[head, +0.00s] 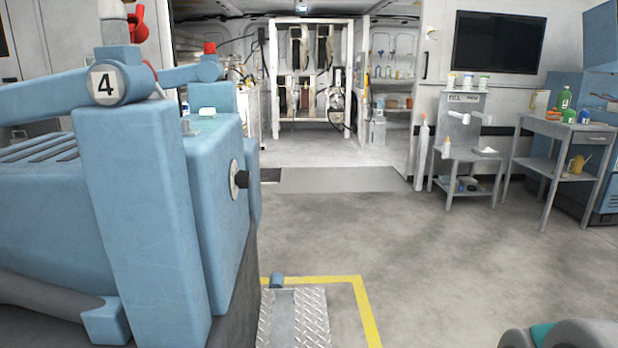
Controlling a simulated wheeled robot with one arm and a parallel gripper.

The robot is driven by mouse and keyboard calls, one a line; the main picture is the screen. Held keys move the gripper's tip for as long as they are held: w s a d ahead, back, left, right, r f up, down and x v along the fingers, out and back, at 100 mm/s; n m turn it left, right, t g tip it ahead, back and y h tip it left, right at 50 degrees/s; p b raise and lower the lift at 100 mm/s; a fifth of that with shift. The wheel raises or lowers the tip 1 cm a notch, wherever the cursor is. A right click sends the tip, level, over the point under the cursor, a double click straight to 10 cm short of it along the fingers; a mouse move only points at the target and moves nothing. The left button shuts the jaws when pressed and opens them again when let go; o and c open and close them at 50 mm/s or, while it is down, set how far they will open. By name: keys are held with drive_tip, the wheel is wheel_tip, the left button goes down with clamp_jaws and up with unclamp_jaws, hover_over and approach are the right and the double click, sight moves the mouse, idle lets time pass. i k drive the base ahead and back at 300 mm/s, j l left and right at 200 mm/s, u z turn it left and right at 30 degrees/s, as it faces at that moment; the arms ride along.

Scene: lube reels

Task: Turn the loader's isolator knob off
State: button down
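The blue loader (140,200) fills the left side of the head view, with a round plate marked 4 on its upright. A black knob (241,179) on a round pale plate sticks out from the loader's right-hand side panel. It looks like the isolator knob. I see it almost edge-on, so I cannot tell its setting or any markings. My gripper is not in view, and nothing touches the knob.
A tread-plate step (293,318) lies beside the loader, inside a yellow floor line (366,308). The grey floor (420,250) to the right is open. Metal benches (565,130) with bottles stand at the right, and a white rack (312,70) stands at the back.

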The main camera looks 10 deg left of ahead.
sight(242, 176)
drive_tip(key=u, duration=1.05)
drive_tip(key=i+l+u, duration=0.2)
drive_tip(key=l, duration=0.2)
drive_tip(key=l+u, duration=0.2)
drive_tip(key=l, duration=0.2)
